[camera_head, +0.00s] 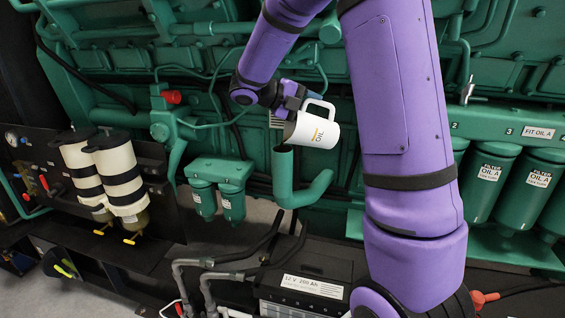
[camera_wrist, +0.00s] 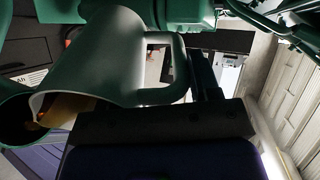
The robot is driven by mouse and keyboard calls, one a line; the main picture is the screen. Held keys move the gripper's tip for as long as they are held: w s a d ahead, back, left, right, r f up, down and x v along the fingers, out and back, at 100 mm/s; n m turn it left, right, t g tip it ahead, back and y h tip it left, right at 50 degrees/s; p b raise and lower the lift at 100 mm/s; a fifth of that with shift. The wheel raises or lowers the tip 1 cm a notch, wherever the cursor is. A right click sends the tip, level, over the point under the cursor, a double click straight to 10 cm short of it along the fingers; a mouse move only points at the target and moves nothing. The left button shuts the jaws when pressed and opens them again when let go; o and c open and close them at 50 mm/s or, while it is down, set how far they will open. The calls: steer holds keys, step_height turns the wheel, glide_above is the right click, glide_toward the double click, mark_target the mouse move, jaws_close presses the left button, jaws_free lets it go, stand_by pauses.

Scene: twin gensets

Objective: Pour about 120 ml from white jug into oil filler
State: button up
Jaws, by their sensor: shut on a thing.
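The white jug (camera_head: 316,133), marked OIL, is tipped far over on its side, its handle on top. My gripper (camera_head: 290,104) is shut on the jug by its handle side. The oil filler (camera_head: 283,172) is a green upright pipe with an elbow, and its open top is just below the jug's left end. In the wrist view the jug (camera_wrist: 105,58) has its mouth at lower left, with amber oil (camera_wrist: 72,110) inside near the lip. The lip is beside and over the filler's dark round opening (camera_wrist: 14,122). I cannot tell whether oil is flowing.
Small green filters (camera_head: 218,180) hang left of the filler. Two white-and-black canisters (camera_head: 117,172) stand farther left. A battery (camera_head: 305,285) and grey pipes lie below. Larger green oil filters (camera_head: 490,182) stand at right, beyond my arm. Green engine pipework fills the space behind.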

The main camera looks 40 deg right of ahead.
steer(key=shift+w+a+r+h+p, duration=0.1)
steer(key=shift+a+r+h+p, duration=0.2)
steer(key=shift+h+p, duration=0.1)
stand_by(0.6)
steer(key=shift+d, duration=0.1)
steer(key=d+f+y, duration=0.1)
steer(key=s+d+t+y, duration=0.1)
steer(key=y, duration=0.1)
steer(key=d+f+y, duration=0.1)
steer(key=shift+s+d+f+t+y, duration=0.2)
steer(key=shift+d+f+t+y, duration=0.05)
steer(key=shift+f+t+y, duration=0.05)
steer(key=shift+s+d+f+y, duration=0.15)
steer(key=shift+s+d+y, duration=0.05)
steer(key=shift+y, duration=0.2)
steer(key=shift+w+f, duration=0.15)
